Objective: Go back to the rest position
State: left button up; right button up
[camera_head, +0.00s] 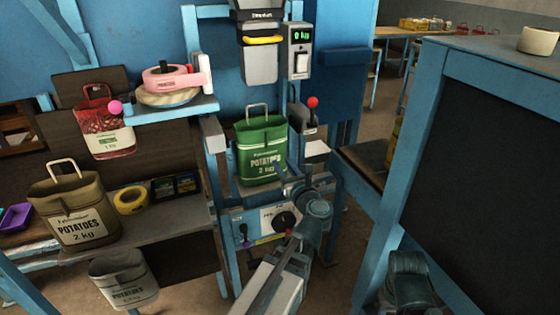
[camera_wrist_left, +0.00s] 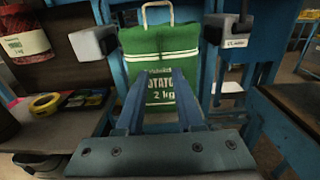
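A green potato sack (camera_head: 262,148) with a pale handle stands upright on the blue stand in the middle of the head view. It also fills the middle of the left wrist view (camera_wrist_left: 160,52). My left gripper (camera_head: 285,173) is just in front of the sack's lower right side in the head view. In the left wrist view its two fingers (camera_wrist_left: 163,78) are spread with a gap between them, and the sack's printed label shows through the gap. Nothing is held between them.
A brown sack (camera_head: 72,208) stands on the left bench, with a yellow tape roll (camera_head: 130,200) beside it. A grey sack (camera_head: 125,278) is below. A red sack (camera_head: 104,122) hangs behind. A blue-framed dark panel (camera_head: 490,170) fills the right.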

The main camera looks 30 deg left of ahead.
dwell(0.5)
pick_arm(q)
jog(key=w+d+r+m+t+h, duration=0.1)
jog(key=w+d+m+t+h, duration=0.25)
jog(key=d+m+h, duration=0.35)
jog(key=w+d+r+m+t+h, duration=0.1)
jog(key=w+d+m+t+h, duration=0.25)
jog(key=m, duration=0.55)
jog(key=s+d+f+m+g+h, duration=0.3)
jog(key=d+f+m+g+h, duration=0.4)
jog(key=d+f+m, duration=0.8)
jog(key=s+a+f+m+g+y, duration=0.2)
jog(key=s+a+f+m+g, duration=0.25)
jog(key=s+m, duration=0.4)
jog(key=s+a+f+m+g+y, duration=0.2)
jog(key=s+a+f+m+g, duration=0.25)
jog(key=s+m+g, duration=0.35)
jog(key=s+d+r+m+p, duration=0.1)
jog(key=s+d+r+p, duration=0.2)
jog(key=d, duration=0.2)
jog(key=s+d+r+m+y+p, duration=0.1)
jog(key=s+d+r+p, duration=0.3)
jog(key=d, duration=0.2)
jog(key=shift+d+r, duration=0.25)
jog(key=shift+d, duration=0.05)
